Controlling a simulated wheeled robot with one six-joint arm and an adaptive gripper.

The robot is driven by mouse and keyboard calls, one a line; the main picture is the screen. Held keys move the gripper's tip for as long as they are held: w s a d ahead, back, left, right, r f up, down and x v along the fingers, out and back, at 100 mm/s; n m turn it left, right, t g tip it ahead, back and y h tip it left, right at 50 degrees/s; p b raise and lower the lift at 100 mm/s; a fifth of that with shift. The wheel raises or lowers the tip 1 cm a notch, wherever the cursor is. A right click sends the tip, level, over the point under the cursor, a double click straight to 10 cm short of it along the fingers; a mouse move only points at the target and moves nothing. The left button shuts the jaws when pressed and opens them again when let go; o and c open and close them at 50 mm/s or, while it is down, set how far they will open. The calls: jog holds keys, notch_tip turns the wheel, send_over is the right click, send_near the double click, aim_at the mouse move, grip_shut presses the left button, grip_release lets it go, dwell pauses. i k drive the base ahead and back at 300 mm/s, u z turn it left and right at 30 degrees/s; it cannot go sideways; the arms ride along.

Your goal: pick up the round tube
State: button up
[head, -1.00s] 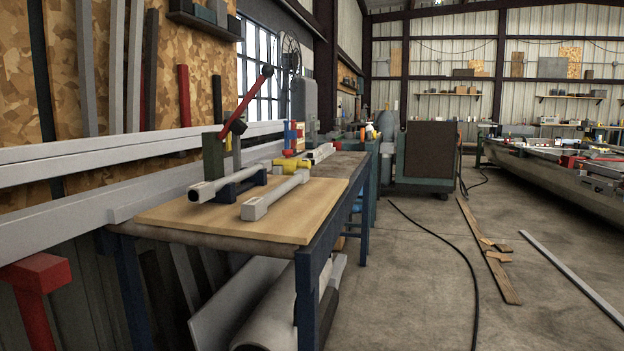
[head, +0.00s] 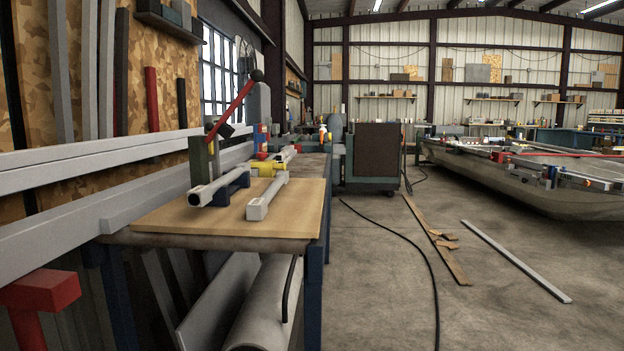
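I cannot tell for certain which one is the round tube of the task. My gripper is not in view.
The workbench (head: 165,240) stands at left, with a green-and-red lever tool (head: 215,145) at its back. A red T-shaped piece (head: 40,292) is at the lower left. Open concrete floor lies at right, with a black cable (head: 425,255), wooden planks (head: 437,243) and a metal strip (head: 515,260).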

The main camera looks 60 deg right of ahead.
aim_at(198, 196)
jog(key=z, duration=1.4)
jog(key=i, duration=0.1)
jog(key=z, duration=0.1)
